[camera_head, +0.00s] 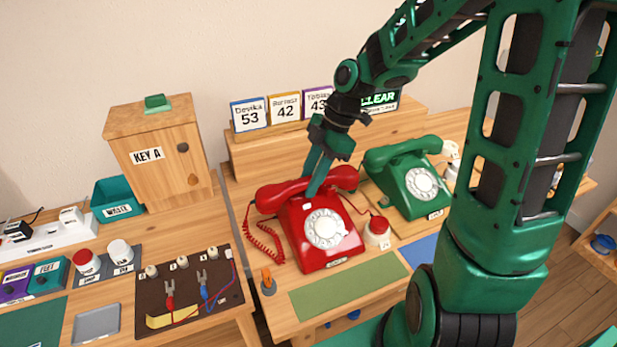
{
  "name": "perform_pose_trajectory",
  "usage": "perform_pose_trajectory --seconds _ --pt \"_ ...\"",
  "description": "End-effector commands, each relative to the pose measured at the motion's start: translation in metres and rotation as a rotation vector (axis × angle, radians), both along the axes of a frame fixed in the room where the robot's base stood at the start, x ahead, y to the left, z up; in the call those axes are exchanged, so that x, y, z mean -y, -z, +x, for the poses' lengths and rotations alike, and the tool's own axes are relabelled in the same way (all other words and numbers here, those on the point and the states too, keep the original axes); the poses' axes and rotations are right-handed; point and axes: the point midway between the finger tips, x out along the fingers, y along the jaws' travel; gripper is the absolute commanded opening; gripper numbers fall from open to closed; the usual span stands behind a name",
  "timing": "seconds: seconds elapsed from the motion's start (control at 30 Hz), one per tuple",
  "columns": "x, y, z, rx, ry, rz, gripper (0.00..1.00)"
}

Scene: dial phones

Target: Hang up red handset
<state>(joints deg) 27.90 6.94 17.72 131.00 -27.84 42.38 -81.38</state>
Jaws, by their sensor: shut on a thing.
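The red phone (322,232) stands on the desk with its round white dial facing me. The red handset (283,194) lies across the top of the phone, at or just above its cradle; I cannot tell whether it rests fully in it. My gripper (317,185) comes down from above and is shut on the middle of the red handset, covering part of it. A coiled red cord (262,240) hangs from the handset's left end.
A green phone (409,178) with its handset on stands close on the right. A red-and-white button (377,232) sits between the phones. A green mat (348,289) lies in front. Name cards (284,108) stand on a shelf behind. A wooden key cabinet (160,155) is at left.

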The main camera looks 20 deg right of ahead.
Motion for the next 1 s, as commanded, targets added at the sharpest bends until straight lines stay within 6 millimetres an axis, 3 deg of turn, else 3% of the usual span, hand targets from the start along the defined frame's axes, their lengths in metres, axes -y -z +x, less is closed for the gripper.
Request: perform_pose_trajectory --seconds 0.33,0.37,0.43,0.77,1.0 --pt "0.0 0.003 0.0 0.0 0.0 0.0 0.0" --pt "0.0 0.003 0.0 0.0 0.0 0.0 0.32" --pt "0.0 0.003 0.0 0.0 0.0 0.0 0.47" --pt "0.001 0.001 0.0 0.001 0.001 0.0 0.47" --pt "0.013 -0.027 0.001 0.004 0.003 -0.002 0.47"
